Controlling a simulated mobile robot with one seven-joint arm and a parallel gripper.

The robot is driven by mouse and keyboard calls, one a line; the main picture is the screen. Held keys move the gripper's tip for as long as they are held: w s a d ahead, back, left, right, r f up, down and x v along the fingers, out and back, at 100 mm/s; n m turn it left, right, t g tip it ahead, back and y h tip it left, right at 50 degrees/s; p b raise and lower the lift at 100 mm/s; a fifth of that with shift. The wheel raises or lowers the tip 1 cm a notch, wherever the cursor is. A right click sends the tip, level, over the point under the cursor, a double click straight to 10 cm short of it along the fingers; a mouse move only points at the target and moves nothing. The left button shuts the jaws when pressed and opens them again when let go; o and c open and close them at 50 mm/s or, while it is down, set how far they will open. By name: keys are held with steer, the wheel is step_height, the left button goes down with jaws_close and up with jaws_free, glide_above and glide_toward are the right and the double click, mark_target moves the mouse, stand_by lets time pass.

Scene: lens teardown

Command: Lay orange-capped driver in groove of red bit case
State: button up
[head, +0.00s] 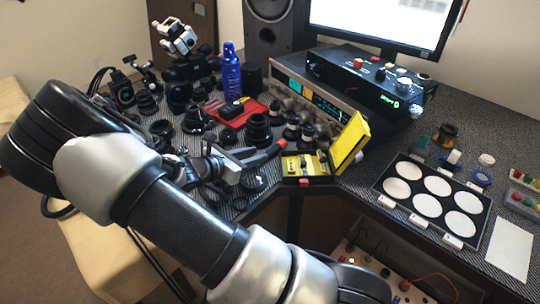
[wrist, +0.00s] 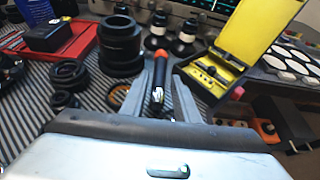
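The orange-capped driver (wrist: 158,73) lies lengthwise between the two fingers of my gripper (wrist: 161,62) in the wrist view. Its orange cap is near the fingertips, and its bright metal end points back toward my wrist. I cannot tell whether the fingers press on it. In the head view the orange cap (head: 283,143) shows at the end of my gripper (head: 277,149), just left of an open case. That case (head: 350,142) has a yellow lining, a raised lid and a red latch; it also shows right of my gripper in the wrist view (wrist: 250,35). Its lining is yellow, not red.
A red tray (head: 224,116) with a black box stands behind my gripper. Lens parts crowd the left and back. Small dark bottles (wrist: 183,40) stand just beyond the fingertips. A tray of white discs (head: 382,195) lies at right. The table's front edge is close below the case.

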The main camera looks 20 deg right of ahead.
steer(key=shift+w+d+f, duration=0.15)
steer(key=shift+d+f, duration=0.25)
steer(key=b+x, duration=0.2)
steer(key=x, duration=0.2)
steer(key=shift+f, duration=0.25)
jaws_close()
